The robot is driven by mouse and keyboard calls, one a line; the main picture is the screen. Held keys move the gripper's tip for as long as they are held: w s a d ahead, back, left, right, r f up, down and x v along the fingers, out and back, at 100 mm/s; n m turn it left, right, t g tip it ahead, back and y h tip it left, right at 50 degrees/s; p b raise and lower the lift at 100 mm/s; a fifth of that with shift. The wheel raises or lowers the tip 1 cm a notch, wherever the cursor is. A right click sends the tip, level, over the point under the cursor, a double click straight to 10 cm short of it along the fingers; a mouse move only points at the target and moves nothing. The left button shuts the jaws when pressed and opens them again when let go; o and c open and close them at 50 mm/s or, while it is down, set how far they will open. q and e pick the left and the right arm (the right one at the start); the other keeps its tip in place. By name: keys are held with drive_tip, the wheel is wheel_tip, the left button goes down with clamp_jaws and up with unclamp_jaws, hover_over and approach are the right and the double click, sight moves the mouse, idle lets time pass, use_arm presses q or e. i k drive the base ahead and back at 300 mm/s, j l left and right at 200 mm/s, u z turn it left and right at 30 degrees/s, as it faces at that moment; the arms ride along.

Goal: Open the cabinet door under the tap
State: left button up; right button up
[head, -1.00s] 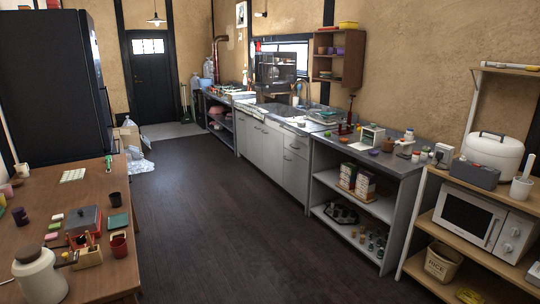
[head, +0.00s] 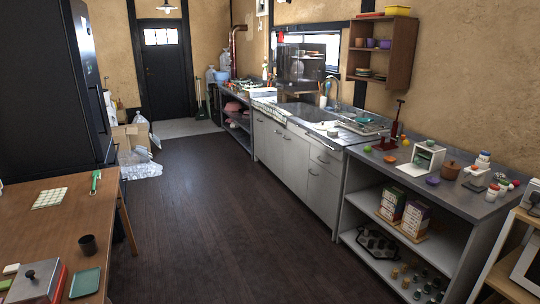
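The sink counter's light grey cabinet (head: 290,158) stands along the right wall, with several door fronts below the steel top. The tap (head: 323,96) rises at the back of the sink (head: 302,111). The cabinet doors under it look closed, with small dark handles. A column of drawers (head: 324,184) sits at the near end of the cabinet. Neither of my grippers shows in the view.
A wooden table (head: 60,230) with small items fills the lower left. An open-shelf counter (head: 400,196) stands nearer on the right. Cardboard boxes and plastic bags (head: 138,150) lie beside the dark fridge (head: 55,90). The dark floor (head: 200,220) between is clear.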

sight(296, 150)
drive_tip(key=i, duration=2.4)
